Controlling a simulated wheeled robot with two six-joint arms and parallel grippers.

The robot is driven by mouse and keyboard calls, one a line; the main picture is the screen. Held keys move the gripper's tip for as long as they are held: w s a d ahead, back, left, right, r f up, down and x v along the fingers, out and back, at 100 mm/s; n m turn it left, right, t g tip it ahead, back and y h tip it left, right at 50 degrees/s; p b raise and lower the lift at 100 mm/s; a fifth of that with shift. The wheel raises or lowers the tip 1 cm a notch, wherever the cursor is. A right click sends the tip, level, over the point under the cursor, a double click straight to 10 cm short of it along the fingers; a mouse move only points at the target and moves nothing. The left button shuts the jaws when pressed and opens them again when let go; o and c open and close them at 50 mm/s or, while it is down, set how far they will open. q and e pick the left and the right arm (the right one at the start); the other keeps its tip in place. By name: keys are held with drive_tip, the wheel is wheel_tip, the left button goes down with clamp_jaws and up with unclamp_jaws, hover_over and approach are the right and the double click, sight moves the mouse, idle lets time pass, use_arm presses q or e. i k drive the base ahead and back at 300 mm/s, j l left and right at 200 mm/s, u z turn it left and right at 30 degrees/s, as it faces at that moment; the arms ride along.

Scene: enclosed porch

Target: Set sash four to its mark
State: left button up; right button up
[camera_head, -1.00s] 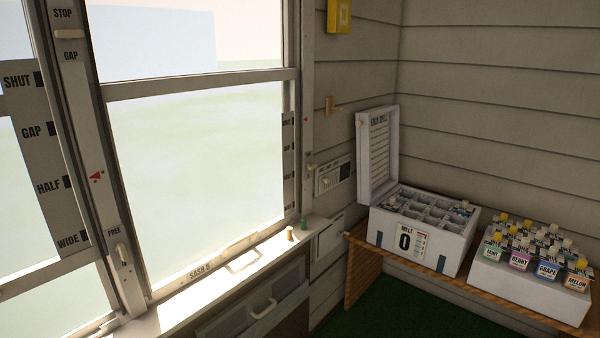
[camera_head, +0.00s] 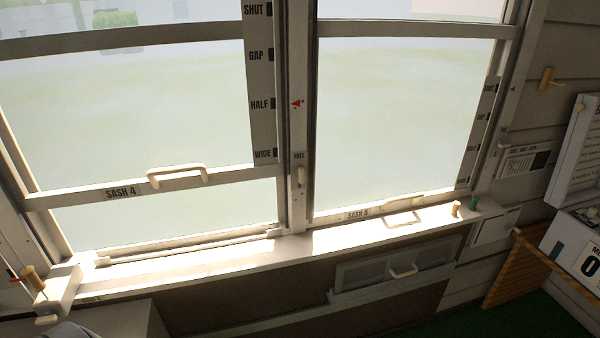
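Sash four (camera_head: 80,196) is the left window sash, labelled SASH 4, with a cream handle (camera_head: 178,176) on its bottom rail. It stands raised, with an open gap above the sill. A grey scale strip (camera_head: 259,80) at its right side reads SHUT, GAP, HALF, WIDE from top to bottom. The red pointer (camera_head: 297,103) on the post is level with HALF. A cream latch (camera_head: 301,176) on the post sits below the word FREE. Neither gripper can be made out.
Sash five (camera_head: 356,214) is down at the sill on the right, with its own handle (camera_head: 403,202). Wooden and green pegs stand at the sill's right end. A drawer (camera_head: 395,275) is below. A slatted wooden shelf (camera_head: 512,268) and white boxes are at far right.

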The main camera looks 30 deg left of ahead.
sight(261, 18)
drive_tip(key=u, duration=1.95)
